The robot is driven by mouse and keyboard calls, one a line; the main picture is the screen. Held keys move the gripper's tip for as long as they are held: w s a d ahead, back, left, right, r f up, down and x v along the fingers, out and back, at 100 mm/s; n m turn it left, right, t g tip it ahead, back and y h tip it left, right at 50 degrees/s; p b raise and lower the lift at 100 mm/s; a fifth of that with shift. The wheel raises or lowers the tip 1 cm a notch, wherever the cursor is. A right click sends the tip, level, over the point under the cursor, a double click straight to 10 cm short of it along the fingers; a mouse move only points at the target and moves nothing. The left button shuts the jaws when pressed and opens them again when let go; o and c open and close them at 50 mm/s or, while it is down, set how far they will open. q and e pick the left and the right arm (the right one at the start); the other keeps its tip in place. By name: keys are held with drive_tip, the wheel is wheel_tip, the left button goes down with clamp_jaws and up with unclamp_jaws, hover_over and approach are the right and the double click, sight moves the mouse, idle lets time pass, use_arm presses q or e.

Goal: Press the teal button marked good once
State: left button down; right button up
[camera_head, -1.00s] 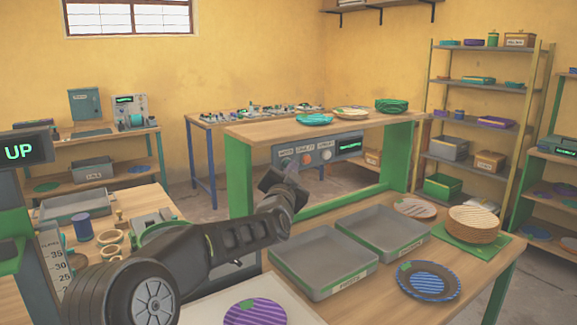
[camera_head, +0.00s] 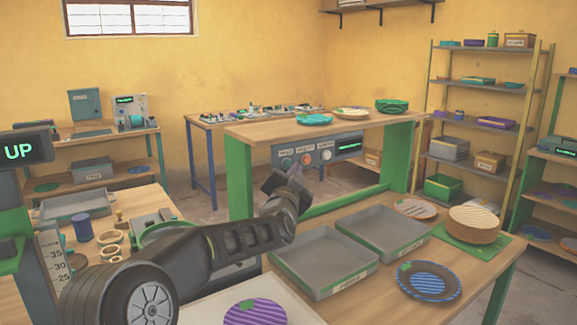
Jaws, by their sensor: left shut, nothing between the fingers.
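A grey control panel (camera_head: 346,143) hangs under the raised green-legged shelf. It carries a row of round buttons with small labels I cannot read clearly. The leftmost is a teal button (camera_head: 286,163), then an orange-red button (camera_head: 306,159) and a whitish button (camera_head: 326,155). My left gripper (camera_head: 294,174) is shut and empty, its tips just below and beside the teal button in the picture. I cannot tell how far they are from the panel in depth. My right gripper is not in view.
Two grey trays (camera_head: 335,288) stand on the wooden table in front of the shelf. A blue striped plate (camera_head: 430,281), a stack of tan plates (camera_head: 473,222) and a purple plate (camera_head: 255,313) are nearby. A display reading UP (camera_head: 20,151) is at the left.

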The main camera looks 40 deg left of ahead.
use_arm(q)
drive_tip(key=shift+s+d, duration=0.25)
drive_tip(key=shift+d, duration=0.55)
drive_tip(key=shift+s+d, duration=0.2)
drive_tip(key=shift+d, duration=0.6)
drive_tip(key=shift+s+d, duration=0.25)
drive_tip(key=shift+d, duration=0.55)
